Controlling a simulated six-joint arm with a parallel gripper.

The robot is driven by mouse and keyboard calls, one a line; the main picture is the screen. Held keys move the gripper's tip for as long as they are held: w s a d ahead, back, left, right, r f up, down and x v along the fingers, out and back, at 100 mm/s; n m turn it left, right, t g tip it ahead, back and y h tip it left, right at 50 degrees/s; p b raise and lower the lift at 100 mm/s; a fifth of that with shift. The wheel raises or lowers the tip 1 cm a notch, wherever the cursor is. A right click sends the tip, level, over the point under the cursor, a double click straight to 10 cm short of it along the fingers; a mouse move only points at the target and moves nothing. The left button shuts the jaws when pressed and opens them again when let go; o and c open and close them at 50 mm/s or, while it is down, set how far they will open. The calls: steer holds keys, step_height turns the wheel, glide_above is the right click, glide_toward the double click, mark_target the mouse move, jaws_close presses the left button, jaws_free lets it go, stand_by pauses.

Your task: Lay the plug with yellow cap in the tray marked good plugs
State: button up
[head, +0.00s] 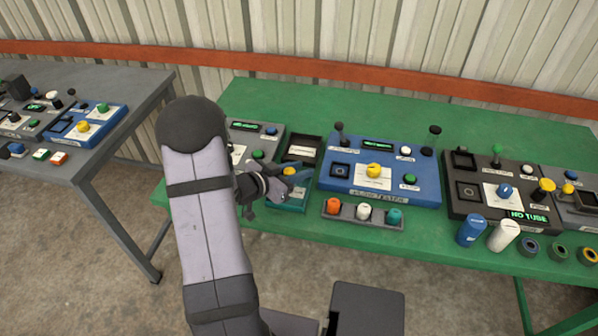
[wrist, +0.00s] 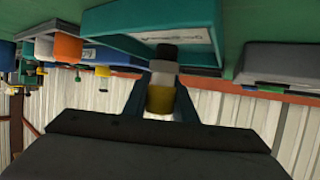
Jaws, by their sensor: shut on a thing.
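My gripper (head: 280,178) is shut on the plug with yellow cap (head: 289,171), above the teal tray on the green table. In the wrist view, which is upside down, my gripper (wrist: 160,104) has a finger on each side of the plug (wrist: 161,98). The plug has a yellow end between the fingers, a pale middle and a dark far end. The teal tray (head: 291,207) is partly hidden by my gripper. In the wrist view the tray (wrist: 112,20) has a white label, hard to read, by the plug's dark end. I cannot tell if they touch.
A black tray (head: 311,140) with a white label lies behind the teal one. A blue tester box (head: 409,193) stands to the right. A grey holder (head: 346,220) with orange, white and teal pieces lies in front of it. Another grey device (head: 270,131) stands behind my arm.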

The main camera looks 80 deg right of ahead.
steer(key=shift+f, duration=0.35)
steer(key=shift+f, duration=0.15)
steer(key=o, duration=1)
steer(key=shift+o, duration=0.2)
steer(key=shift+r, duration=0.25)
steer(key=shift+w+a, duration=0.2)
steer(key=b+v, duration=0.1)
steer(key=v, duration=1)
steer(key=shift+a+r, duration=0.1)
steer(key=shift+a, duration=0.15)
